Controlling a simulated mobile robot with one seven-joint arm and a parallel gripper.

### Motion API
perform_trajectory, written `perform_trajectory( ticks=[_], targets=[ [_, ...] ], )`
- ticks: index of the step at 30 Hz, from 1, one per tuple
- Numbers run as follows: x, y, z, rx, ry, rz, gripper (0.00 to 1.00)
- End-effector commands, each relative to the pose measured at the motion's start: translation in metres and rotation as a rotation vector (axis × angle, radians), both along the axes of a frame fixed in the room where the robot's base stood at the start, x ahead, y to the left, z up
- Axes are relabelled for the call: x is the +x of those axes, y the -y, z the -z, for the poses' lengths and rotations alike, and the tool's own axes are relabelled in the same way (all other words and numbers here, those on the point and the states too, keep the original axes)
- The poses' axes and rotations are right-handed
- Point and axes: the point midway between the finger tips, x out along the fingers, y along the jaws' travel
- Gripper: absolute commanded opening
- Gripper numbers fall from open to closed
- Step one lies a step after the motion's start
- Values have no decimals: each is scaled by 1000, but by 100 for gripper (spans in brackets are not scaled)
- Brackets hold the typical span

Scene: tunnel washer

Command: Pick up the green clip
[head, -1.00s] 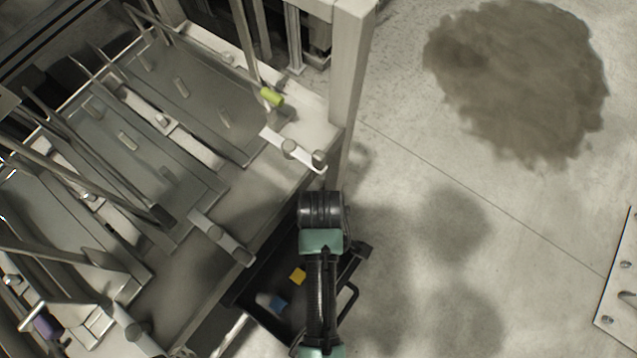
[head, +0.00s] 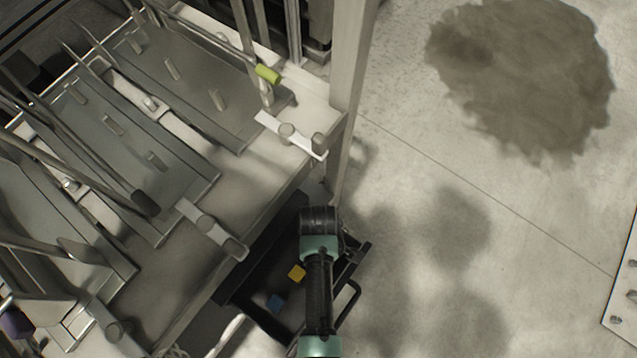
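A small yellow-green piece (head: 268,74) sits at the end of a thin metal rod, above the upper right corner of the machine's metal deck. It is the only green-coloured small item I can make out; I cannot tell for sure that it is the clip. My arm, dark with teal bands, reaches up from the bottom middle over a black tray (head: 240,291) and hides part of it. The fingers of my gripper do not show, so I cannot see whether they hold anything. My arm's visible end is well below the green piece in the picture.
A yellow block (head: 297,272) and a blue block (head: 275,303) lie in the black tray. Several metal rods and levers stand over the deck at left. A pale upright post (head: 352,90) stands right of the green piece. The floor at right is open, with a brown stain (head: 530,75).

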Motion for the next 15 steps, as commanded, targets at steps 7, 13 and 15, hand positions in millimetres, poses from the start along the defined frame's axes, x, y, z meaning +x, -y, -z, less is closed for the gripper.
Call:
perform_trajectory(
  ticks=[7,13,15],
  targets=[
    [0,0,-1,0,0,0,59],
    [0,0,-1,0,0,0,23],
    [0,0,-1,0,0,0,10]
  ],
)
